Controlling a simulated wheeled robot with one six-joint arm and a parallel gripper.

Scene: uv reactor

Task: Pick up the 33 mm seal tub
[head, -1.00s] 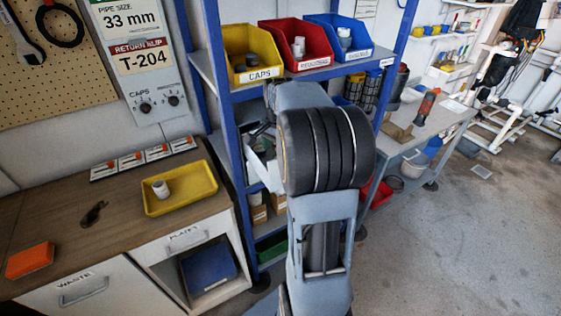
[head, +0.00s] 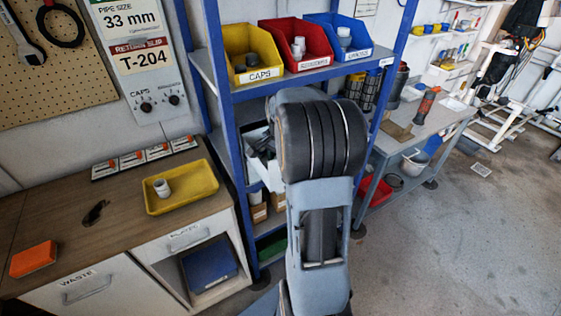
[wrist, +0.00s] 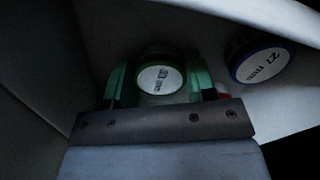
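In the head view, my arm hides the tubs and most of the gripper at the blue shelf rack's middle level.
The blue rack (head: 228,110) has yellow (head: 246,62), red (head: 297,50) and blue (head: 338,45) bins above my arm. Pale walls close in around the tubs in the wrist view. A yellow tray (head: 190,193) sits on the left counter (head: 70,232). Open floor lies to the right.

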